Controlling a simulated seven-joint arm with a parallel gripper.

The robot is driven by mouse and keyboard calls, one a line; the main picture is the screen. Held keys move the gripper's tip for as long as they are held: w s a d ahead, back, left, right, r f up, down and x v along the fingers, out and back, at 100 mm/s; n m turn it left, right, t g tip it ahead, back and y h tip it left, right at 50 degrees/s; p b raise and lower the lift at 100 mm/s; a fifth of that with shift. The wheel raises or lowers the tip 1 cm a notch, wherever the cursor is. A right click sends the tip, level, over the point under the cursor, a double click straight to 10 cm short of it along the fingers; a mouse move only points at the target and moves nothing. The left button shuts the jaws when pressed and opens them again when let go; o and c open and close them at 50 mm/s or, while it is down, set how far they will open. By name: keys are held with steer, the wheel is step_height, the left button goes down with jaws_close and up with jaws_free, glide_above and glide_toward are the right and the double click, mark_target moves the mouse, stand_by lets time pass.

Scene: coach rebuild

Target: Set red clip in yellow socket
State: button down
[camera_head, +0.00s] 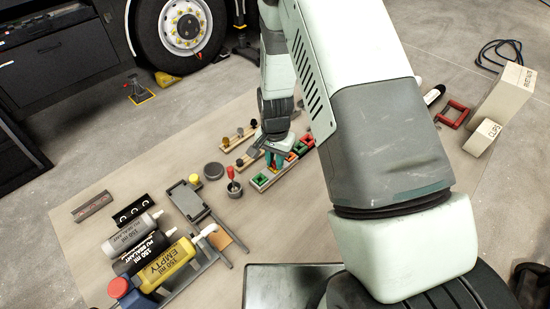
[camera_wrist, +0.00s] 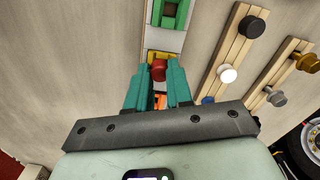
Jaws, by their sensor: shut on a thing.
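The red clip (camera_wrist: 158,70) shows in the wrist view as a small rounded red piece between the teal fingertips. My gripper (camera_wrist: 159,86) is shut on it. The yellow socket (camera_wrist: 152,56) lies right at the fingertips, partly hidden behind the clip and fingers. I cannot tell whether the clip touches the socket or is inside it. In the head view my gripper (camera_head: 274,158) points down over the row of coloured sockets, and the clip is too small and covered to make out clearly.
A green socket (camera_wrist: 172,12) sits farther along the same strip. Wooden rails with knobs (camera_wrist: 230,55) stand to the right in the wrist view. In the head view, a cup with a red-handled tool (camera_head: 234,188) and sealant tubes (camera_head: 165,262) lie left of my gripper.

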steer(key=c, duration=0.9)
jaws_free()
steer(key=shift+c, duration=0.2)
steer(key=shift+o, duration=0.5)
steer(key=o, duration=0.3)
steer(key=shift+r, duration=0.1)
steer(key=shift+r, duration=2.9)
steer(key=shift+r, duration=0.15)
